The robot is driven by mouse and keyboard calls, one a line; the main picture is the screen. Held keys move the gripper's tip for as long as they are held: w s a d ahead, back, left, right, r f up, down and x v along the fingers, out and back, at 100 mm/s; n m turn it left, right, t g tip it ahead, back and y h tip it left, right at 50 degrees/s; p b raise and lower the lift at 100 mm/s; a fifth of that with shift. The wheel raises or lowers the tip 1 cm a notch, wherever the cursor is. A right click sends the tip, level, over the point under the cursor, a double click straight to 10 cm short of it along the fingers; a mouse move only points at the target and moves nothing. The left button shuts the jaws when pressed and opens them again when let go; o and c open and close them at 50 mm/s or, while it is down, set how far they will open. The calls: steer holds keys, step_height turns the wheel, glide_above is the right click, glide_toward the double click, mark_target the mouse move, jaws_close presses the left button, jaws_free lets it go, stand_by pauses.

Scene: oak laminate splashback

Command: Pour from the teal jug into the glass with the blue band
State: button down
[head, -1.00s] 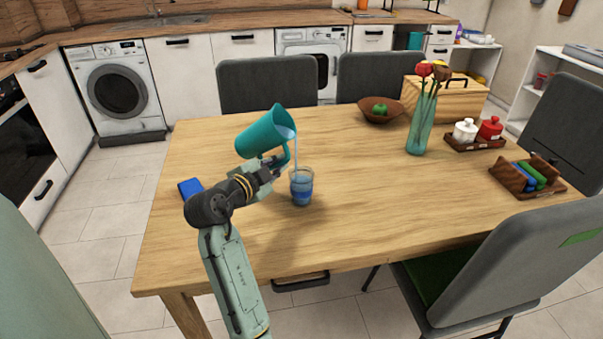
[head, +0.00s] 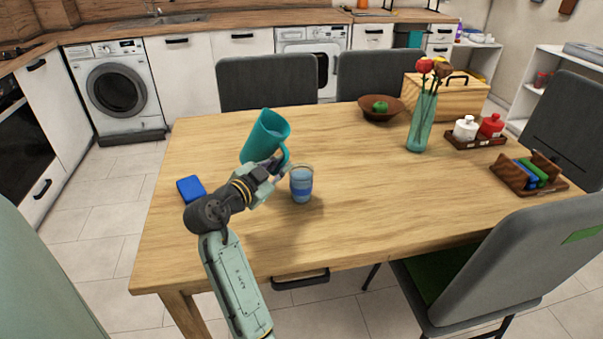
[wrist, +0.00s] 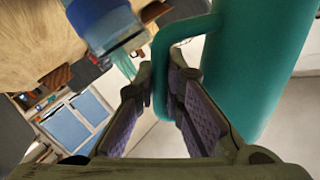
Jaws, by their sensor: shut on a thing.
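My gripper (head: 270,172) is shut on the jug's handle; in the wrist view the fingers (wrist: 160,95) close around the handle beside the jug's body (wrist: 262,65). The glass with the blue band (head: 302,184) stands upright on the table just right of my gripper. The glass also shows in the wrist view (wrist: 103,25).
A blue block (head: 191,188) lies on the table (head: 390,215) left of my gripper. A flower vase (head: 421,122), a bowl with a green fruit (head: 381,114), a tray of red and white pots (head: 476,141) and a wooden rack (head: 529,177) stand toward the right. The table's middle is clear.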

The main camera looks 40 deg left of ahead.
steer(key=shift+a+r+n, duration=0.1)
steer(key=shift+a+n, duration=0.05)
steer(key=shift+n, duration=0.15)
steer(key=shift+s+a+r+n+t+h, duration=0.1)
steer(key=shift+a+r+n+t+h, duration=0.2)
steer(key=shift+r+n+h, duration=0.3)
steer(key=shift+a+f+n, duration=0.1)
steer(key=shift+f+n, duration=0.2)
steer(key=shift+n, duration=0.3)
steer(key=shift+s+a+f+n+t+b, duration=0.1)
steer(key=shift+a+f+n+t+b, duration=0.15)
steer(key=shift+n, duration=0.3)
steer(key=shift+s+a+n+t+b, duration=0.1)
steer(key=shift+n+t+b, duration=0.2)
steer(key=shift+n, duration=0.25)
steer(key=shift+w, duration=0.15)
